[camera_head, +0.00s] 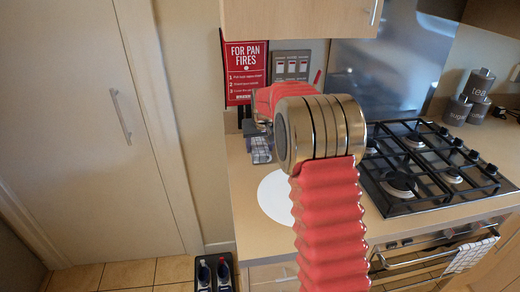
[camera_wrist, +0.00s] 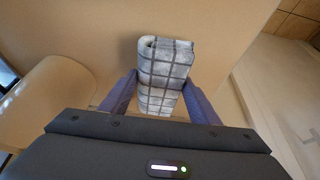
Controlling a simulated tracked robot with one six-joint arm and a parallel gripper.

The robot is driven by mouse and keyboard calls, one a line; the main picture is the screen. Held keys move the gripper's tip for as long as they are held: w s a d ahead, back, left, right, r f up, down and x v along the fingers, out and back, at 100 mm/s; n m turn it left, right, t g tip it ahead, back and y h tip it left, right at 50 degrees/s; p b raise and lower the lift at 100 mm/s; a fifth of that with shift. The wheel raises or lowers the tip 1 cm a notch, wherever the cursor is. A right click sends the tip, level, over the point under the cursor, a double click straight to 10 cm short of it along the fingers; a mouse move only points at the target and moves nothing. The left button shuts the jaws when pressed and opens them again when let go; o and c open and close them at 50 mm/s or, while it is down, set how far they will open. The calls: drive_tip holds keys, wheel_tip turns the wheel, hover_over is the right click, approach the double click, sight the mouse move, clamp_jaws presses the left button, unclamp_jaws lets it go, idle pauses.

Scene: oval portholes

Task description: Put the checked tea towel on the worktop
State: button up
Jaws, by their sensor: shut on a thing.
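The checked tea towel (camera_wrist: 165,70) is a folded grey-white bundle with dark grid lines. In the wrist view it stands between the two blue-grey fingers of my gripper (camera_wrist: 159,82), which is shut on it. In the head view the towel (camera_head: 261,151) shows just below my gripper (camera_head: 258,131), partly hidden by my arm. It is over the back left part of the beige worktop (camera_head: 248,183). I cannot tell whether its lower end touches the worktop.
A white round disc (camera_head: 276,197) lies on the worktop at the front left. The gas hob (camera_head: 430,165) fills the right. Dark canisters (camera_head: 470,100) stand behind it. A red sign (camera_head: 245,73) and switches (camera_head: 291,66) are on the wall. Another checked cloth (camera_head: 471,255) hangs on the oven rail.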

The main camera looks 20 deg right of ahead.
drive_tip(key=shift+f, duration=0.65)
drive_tip(key=o, duration=0.9)
drive_tip(key=shift+r, duration=0.1)
drive_tip(key=v, duration=1)
drive_tip(key=shift+s+r, duration=0.2)
drive_tip(key=shift+r, duration=0.1)
drive_tip(key=shift+s+r, duration=0.3)
drive_tip(key=shift+r, duration=0.3)
drive_tip(key=shift+a, duration=0.1)
